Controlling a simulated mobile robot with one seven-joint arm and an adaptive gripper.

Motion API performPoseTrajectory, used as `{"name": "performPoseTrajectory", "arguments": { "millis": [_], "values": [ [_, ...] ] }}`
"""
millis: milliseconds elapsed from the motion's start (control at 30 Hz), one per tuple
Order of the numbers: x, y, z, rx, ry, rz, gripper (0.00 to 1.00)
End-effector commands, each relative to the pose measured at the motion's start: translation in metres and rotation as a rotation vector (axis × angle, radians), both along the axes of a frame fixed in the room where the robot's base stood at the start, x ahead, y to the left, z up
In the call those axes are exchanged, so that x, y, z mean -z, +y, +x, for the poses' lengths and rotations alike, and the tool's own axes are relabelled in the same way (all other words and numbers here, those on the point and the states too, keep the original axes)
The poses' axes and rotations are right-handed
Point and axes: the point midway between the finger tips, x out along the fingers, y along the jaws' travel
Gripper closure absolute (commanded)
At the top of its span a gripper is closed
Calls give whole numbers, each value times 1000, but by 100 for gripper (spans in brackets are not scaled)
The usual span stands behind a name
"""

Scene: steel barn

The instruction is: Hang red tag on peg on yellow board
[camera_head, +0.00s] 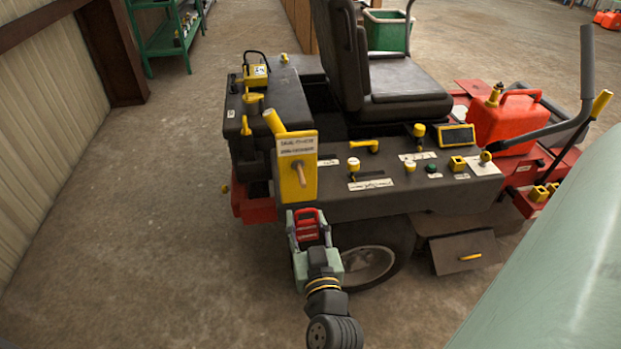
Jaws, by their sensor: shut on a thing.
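The red tag (307,226) is held upright in my gripper (308,219). It is red with pale lettering and a dark loop or slot at its top. My gripper is shut on it, just below the yellow board. The yellow board (310,188) stands upright at the near left corner of the mower's console, with a white label at its top. A wooden peg (301,173) sticks out from the board's face towards me. The tag is below the peg and apart from it. The lower part of the tag is hidden by the gripper.
The riding mower's dark console (400,190) with yellow knobs and levers lies right of the board. A black seat (385,80), a red fuel can (503,118) and a grey lever (575,100) stand behind. The concrete floor (150,220) at left is clear.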

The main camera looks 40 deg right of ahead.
Motion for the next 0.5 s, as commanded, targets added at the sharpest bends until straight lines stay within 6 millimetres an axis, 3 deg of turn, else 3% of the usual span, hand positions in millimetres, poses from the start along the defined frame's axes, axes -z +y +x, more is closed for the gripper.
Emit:
{"name": "performPoseTrajectory", "arguments": {
  "millis": [167,500],
  "values": [
    [-11,-4,-8,28,-8,0,80],
    [-6,-10,2,25,-11,-2,80]
  ]
}}
